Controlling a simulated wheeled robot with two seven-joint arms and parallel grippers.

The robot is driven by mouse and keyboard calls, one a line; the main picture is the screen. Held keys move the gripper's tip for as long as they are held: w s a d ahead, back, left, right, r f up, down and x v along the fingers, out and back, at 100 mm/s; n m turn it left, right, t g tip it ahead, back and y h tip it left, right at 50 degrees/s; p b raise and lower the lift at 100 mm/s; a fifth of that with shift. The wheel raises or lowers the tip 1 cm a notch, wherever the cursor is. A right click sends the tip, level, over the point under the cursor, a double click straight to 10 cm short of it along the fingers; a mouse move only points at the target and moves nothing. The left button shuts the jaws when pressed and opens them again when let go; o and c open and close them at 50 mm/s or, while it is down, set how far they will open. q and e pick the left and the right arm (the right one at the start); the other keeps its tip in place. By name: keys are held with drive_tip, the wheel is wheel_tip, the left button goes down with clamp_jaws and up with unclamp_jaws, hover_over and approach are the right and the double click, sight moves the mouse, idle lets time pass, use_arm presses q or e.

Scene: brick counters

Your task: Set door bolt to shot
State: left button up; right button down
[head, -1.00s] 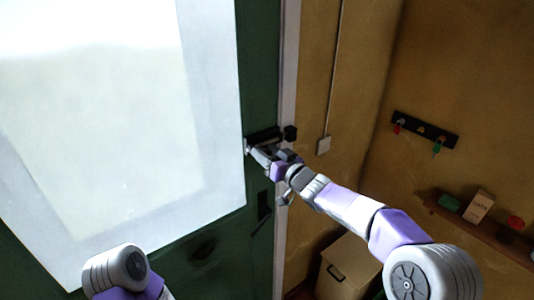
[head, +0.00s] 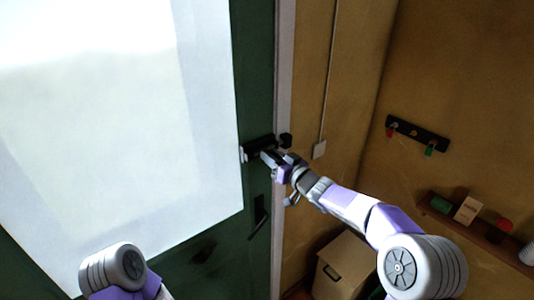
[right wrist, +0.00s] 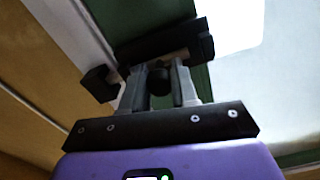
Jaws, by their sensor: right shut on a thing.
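The black door bolt (head: 259,145) is mounted on the green door near its right edge. Its black keeper (head: 285,139) sits on the frame side, just right of the bolt. In the right wrist view the bolt body (right wrist: 190,42) lies beyond the fingers and the keeper (right wrist: 97,83) is to the left. My right gripper (head: 268,157) is at the bolt, its fingers shut around the dark round bolt knob (right wrist: 159,80). The fingers partly hide the bolt, and I cannot tell whether its rod has entered the keeper. My left gripper is out of view.
A black door handle (head: 259,215) is below the bolt. A white switch (head: 319,149) and a hook rack (head: 417,134) are on the tan walls. A shelf (head: 481,232) with small items is at right, and a box (head: 341,265) stands below.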

drive_tip(key=shift+d+r, duration=0.1)
drive_tip(key=shift+d, duration=0.1)
drive_tip(key=c, duration=1.2)
unclamp_jaws()
drive_tip(key=shift+w, duration=0.1)
drive_tip(key=o, duration=0.3)
drive_tip(key=shift+w+d, duration=0.1)
drive_tip(key=b+v, duration=0.1)
drive_tip(key=v, duration=0.6)
drive_tip(key=shift+s+d, duration=0.15)
drive_tip(key=shift+s, duration=0.15)
